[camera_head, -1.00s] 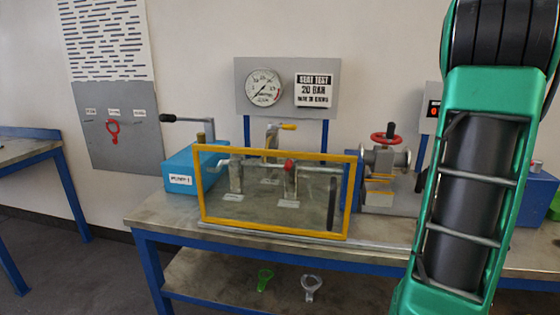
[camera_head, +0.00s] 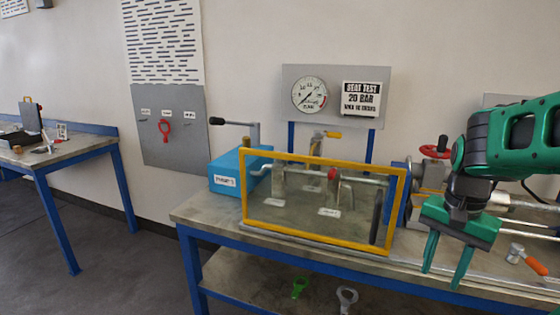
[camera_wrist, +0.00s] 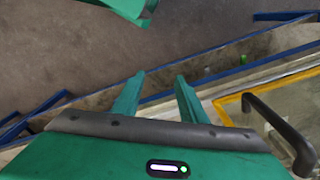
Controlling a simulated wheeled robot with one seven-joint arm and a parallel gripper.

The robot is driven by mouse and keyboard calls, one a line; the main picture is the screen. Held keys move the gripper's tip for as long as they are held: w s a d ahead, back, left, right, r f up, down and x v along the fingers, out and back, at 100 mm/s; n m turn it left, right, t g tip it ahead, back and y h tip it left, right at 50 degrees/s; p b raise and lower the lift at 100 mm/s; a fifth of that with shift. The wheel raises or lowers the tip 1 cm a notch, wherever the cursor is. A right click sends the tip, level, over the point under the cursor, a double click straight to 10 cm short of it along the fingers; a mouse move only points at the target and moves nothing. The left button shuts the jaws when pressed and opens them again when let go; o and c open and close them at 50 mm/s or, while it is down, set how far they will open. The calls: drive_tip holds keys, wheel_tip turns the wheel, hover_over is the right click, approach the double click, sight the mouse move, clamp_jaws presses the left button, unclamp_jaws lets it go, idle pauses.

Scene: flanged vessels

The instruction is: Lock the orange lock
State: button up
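I cannot pick out an orange lock for certain. A small orange-handled piece with a metal end (camera_head: 528,260) lies on the bench at the right edge of the head view. My gripper (camera_head: 446,277) points down at the front edge of the bench, left of that piece and right of the yellow-framed guard. Its two green fingers are apart with nothing between them. The wrist view also shows the open gripper (camera_wrist: 158,77) over the bench edge and floor.
A yellow-framed clear guard (camera_head: 320,240) with a black handle stands on the bench (camera_head: 205,212). A blue pump box (camera_head: 226,172) is left of it, a red handwheel (camera_head: 434,152) right. A red tag (camera_head: 164,127) hangs on a grey board. A side table (camera_head: 85,150) stands left.

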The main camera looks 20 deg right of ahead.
drive_tip(key=s+a+f+n, duration=0.2)
drive_tip(key=s+a+n, duration=0.1)
drive_tip(key=a+n, duration=0.3)
drive_tip(key=shift+s+a+f+n+y, duration=0.2)
drive_tip(key=shift+s+a+n+y, duration=0.15)
drive_tip(key=shift+n, duration=0.35)
drive_tip(key=shift+w, duration=0.1)
